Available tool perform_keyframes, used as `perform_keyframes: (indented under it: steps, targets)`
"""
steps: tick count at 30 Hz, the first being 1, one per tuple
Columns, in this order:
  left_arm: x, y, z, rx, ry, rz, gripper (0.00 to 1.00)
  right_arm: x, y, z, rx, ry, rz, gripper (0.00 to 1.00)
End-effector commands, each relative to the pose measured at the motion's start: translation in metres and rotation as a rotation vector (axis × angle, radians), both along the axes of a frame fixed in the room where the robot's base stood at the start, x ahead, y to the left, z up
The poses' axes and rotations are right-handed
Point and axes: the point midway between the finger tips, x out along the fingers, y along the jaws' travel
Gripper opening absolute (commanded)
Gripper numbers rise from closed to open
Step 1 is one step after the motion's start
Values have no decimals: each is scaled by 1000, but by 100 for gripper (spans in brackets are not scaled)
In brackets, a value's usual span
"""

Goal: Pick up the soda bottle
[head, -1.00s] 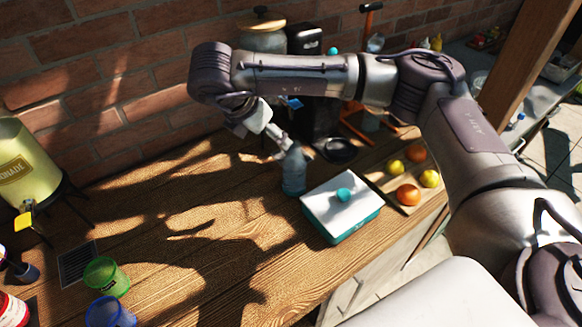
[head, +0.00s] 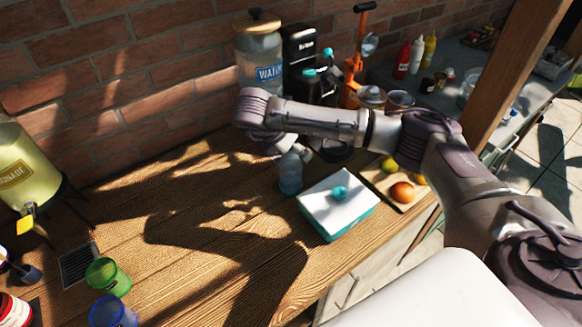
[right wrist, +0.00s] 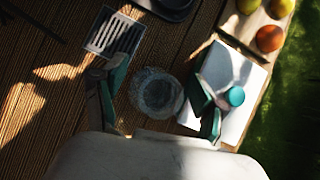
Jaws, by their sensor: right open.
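The soda bottle (head: 290,174) stands upright on the wooden table, left of a white-and-teal box. It is a translucent bluish bottle. In the right wrist view the bottle (right wrist: 157,92) is seen from above as a round shape between my two fingers. My right gripper (right wrist: 160,106) is open over it, with a finger on either side and gaps to the bottle. In the head view the right gripper (head: 293,149) is at the bottle's top, partly hidden by my arm. My left gripper is not in view.
The white-and-teal box (head: 325,203) with a teal ball-like piece on top stands close to the right. A board (head: 375,179) with fruit lies beyond it. A water dispenser (head: 257,60) and black machine (head: 298,45) stand behind. The table's left middle is clear.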

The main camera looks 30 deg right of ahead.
Motion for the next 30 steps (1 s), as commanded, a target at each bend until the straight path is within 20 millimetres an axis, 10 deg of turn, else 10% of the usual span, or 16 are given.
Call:
perform_keyframes:
  steps: [9,22,30]
  targets:
    - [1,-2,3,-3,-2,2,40,1,-4,-8,0,0,2,72]
    - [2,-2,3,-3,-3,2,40,1,-3,-9,1,1,2,2]
    - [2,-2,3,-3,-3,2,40,1,-3,-9,2,1,3,0]
